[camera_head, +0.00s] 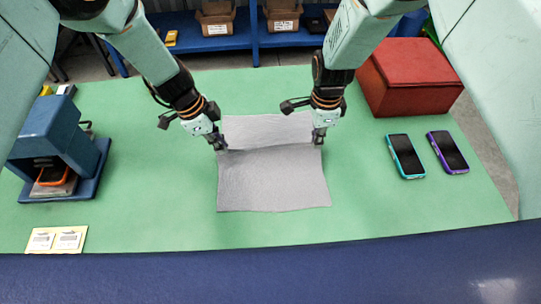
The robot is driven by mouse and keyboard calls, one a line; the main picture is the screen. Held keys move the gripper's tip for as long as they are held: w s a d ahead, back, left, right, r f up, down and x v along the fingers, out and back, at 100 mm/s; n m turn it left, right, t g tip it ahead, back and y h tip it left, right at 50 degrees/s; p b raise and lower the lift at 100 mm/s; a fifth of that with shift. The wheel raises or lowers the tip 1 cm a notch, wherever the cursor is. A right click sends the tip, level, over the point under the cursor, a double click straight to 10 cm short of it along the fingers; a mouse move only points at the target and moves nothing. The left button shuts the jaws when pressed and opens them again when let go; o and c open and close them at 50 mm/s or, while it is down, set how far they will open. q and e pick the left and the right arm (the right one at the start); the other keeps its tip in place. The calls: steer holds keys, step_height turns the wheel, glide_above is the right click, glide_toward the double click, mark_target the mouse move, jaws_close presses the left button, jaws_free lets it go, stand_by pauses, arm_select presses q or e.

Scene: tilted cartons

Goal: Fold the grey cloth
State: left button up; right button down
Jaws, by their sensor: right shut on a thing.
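The grey cloth (272,182) lies on the green mat in the middle of the table. A crease or raised edge runs across it, with a narrower strip of cloth behind. My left gripper (221,145) is at the left end of this line, with its fingertips at the cloth; whether it pinches the cloth is too small to tell. My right gripper (318,141) is at the right end of the line, shut on the cloth.
A red box (410,75) stands at the back right. A teal phone (406,156) and a purple phone (448,152) lie right of the cloth. A blue stand (50,145) is at the left, and cards (55,240) lie front left. The mat around the cloth is clear.

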arm_select(q)
steer(key=o, duration=1)
steer(key=shift+o, duration=0.2)
steer(key=o, duration=0.7)
steer(key=shift+c, duration=0.2)
steer(key=shift+y, duration=0.8)
steer(key=r+p, duration=0.1)
steer(key=r, duration=0.1)
steer(key=r+p, duration=0.2)
steer(key=a+r+p, duration=0.1)
steer(key=r+p, duration=0.1)
arm_select(e)
step_height(320, 180, up, 5)
steer(key=shift+r, duration=0.2)
arm_select(q)
steer(key=shift+f, duration=0.1)
